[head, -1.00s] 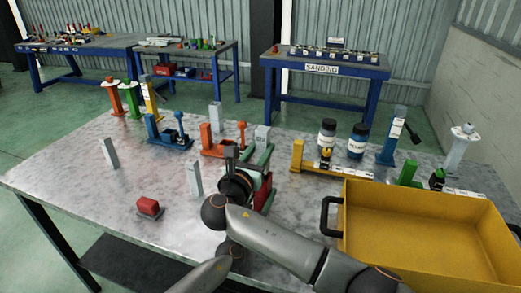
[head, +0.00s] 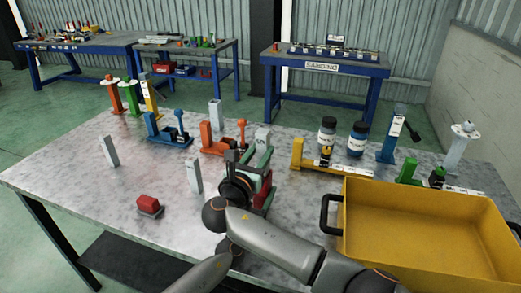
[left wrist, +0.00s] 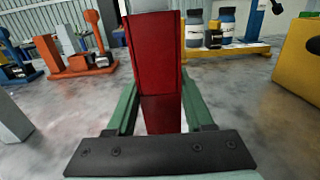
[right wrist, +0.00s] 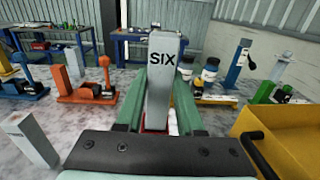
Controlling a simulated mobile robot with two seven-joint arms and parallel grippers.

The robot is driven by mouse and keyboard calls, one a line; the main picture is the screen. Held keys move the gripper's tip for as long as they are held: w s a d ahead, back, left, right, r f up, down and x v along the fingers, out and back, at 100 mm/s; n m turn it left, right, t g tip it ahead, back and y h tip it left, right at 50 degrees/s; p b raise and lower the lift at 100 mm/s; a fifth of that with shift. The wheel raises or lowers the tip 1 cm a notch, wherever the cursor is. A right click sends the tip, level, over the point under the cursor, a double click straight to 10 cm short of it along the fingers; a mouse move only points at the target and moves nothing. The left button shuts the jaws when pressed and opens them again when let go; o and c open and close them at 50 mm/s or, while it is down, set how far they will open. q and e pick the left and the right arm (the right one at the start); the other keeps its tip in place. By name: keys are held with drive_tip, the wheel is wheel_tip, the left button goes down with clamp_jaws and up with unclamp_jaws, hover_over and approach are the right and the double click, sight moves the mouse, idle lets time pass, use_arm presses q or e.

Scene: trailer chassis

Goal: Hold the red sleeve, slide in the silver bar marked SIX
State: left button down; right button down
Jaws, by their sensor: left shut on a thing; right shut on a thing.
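The red sleeve (left wrist: 153,75) stands upright between the green fingers of my left gripper (left wrist: 155,110), which is shut on it. In the head view the sleeve (head: 264,190) is partly hidden by my arms. The silver bar marked SIX (right wrist: 164,75) is upright in my right gripper (right wrist: 160,115), shut on it above the left one. The bar also shows in the head view (head: 263,138). In the left wrist view its lower part (left wrist: 152,5) meets the sleeve's top, in line with it. How far it is inside, I cannot tell.
Other silver bars stand on the grey table, at the left (head: 110,152), near my grippers (head: 194,176) and behind (head: 215,115). A red block (head: 149,204) lies front left. A yellow bin (head: 430,255) fills the front right. Blue (head: 168,133) and orange (head: 222,142) fixtures stand behind.

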drive_tip(key=shift+f, duration=0.7)
drive_tip(key=shift+r, duration=0.15)
drive_tip(key=shift+r, duration=0.85)
drive_tip(key=shift+f, duration=1)
idle(0.8)
drive_tip(key=shift+c, duration=2.2)
unclamp_jaws()
drive_tip(key=shift+f, duration=0.15)
wheel_tip(320, 180, up, 10)
drive_tip(key=shift+r, duration=0.25)
use_arm(q)
drive_tip(key=shift+c, duration=0.8)
unclamp_jaws()
